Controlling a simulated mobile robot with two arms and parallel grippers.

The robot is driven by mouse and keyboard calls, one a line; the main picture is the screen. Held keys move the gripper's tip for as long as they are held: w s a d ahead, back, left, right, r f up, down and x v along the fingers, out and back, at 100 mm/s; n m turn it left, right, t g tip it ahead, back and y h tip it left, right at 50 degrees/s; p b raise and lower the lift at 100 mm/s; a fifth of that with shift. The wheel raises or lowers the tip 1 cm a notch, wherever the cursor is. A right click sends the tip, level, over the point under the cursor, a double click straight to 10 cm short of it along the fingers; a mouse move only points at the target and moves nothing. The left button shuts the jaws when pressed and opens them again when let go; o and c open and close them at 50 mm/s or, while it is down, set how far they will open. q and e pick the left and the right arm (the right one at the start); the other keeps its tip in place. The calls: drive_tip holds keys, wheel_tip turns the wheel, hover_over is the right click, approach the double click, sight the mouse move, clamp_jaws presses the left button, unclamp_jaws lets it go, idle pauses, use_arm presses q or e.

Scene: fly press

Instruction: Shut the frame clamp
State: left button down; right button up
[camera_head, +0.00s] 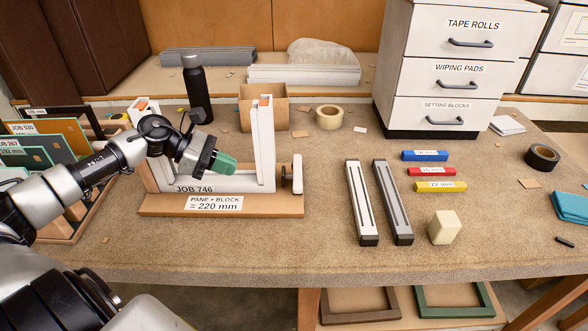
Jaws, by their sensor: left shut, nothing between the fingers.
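The frame clamp (268,150) stands on a wooden base with the labels "JOB 746" and "PANE + BLOCK = 220 mm". It has a tall white upright, a low white rail and, at its right end, a white vertical plate with a dark knob (297,174). A gap shows between the upright and this plate. My left gripper (226,165) is shut and empty, its green fingertips just left of the upright and above the rail. My left arm hides part of the clamp's left side. My right gripper is not in view.
Two long slotted bars (393,200), blue, red and yellow blocks (440,186) and a cream block (444,227) lie to the right. A black bottle (196,90) and tape roll (329,117) stand behind. A drawer cabinet (450,65) stands at back right.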

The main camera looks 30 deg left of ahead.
use_arm(q)
drive_tip(key=p, duration=0.6)
approach(298, 175)
drive_tip(key=d+f, duration=0.4)
drive_tip(key=d, duration=0.2)
drive_tip(key=shift+w+a+f, duration=0.15)
drive_tip(key=shift+w+f, duration=0.05)
drive_tip(key=shift+f, duration=0.05)
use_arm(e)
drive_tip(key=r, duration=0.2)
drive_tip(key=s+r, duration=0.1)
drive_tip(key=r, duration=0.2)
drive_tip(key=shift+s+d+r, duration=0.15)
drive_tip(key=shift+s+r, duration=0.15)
